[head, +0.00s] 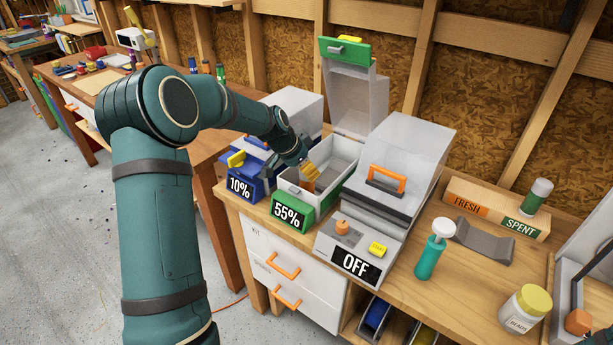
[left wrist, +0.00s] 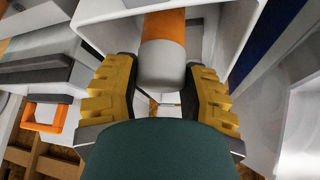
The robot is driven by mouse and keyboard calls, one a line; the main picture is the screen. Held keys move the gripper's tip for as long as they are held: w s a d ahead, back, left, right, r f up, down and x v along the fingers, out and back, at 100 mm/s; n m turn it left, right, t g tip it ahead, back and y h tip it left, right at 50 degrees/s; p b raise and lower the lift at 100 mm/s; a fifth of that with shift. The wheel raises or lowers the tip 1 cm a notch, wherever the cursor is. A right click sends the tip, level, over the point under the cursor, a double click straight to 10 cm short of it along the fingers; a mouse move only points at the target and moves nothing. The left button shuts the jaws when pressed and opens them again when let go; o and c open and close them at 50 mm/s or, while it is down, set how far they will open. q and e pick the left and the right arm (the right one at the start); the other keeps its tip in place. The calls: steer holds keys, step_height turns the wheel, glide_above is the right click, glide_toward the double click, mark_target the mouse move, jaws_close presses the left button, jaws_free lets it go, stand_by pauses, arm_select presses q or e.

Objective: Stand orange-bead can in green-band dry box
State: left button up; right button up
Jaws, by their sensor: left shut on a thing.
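The green-band dry box (head: 292,208), labelled 55%, stands on the bench with its clear lid (head: 350,100) raised. My left gripper (head: 309,174) reaches down into its open top, with its yellow fingers shut on the orange-bead can. In the left wrist view the can (left wrist: 163,62), white with an orange band, sits between the yellow fingers (left wrist: 160,95), inside the box's white walls (left wrist: 105,38). Whether the can's base touches the box floor is hidden. My right gripper is not in view.
A blue 10% box (head: 243,187) stands left of the green-band box. A grey OFF unit (head: 355,262) stands close on its right. A teal pump bottle (head: 431,255), a beads jar (head: 524,309) and a FRESH/SPENT holder (head: 495,208) stand further right.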

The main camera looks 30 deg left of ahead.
arm_select(q)
step_height(320, 180, down, 2)
steer(key=shift+w+f, duration=0.1)
steer(key=shift+f, duration=0.1)
steer(key=o, duration=1.2)
steer(key=shift+o, duration=0.2)
steer(key=shift+r, duration=0.2)
steer(key=p+v, duration=0.1)
steer(key=v, duration=1.1)
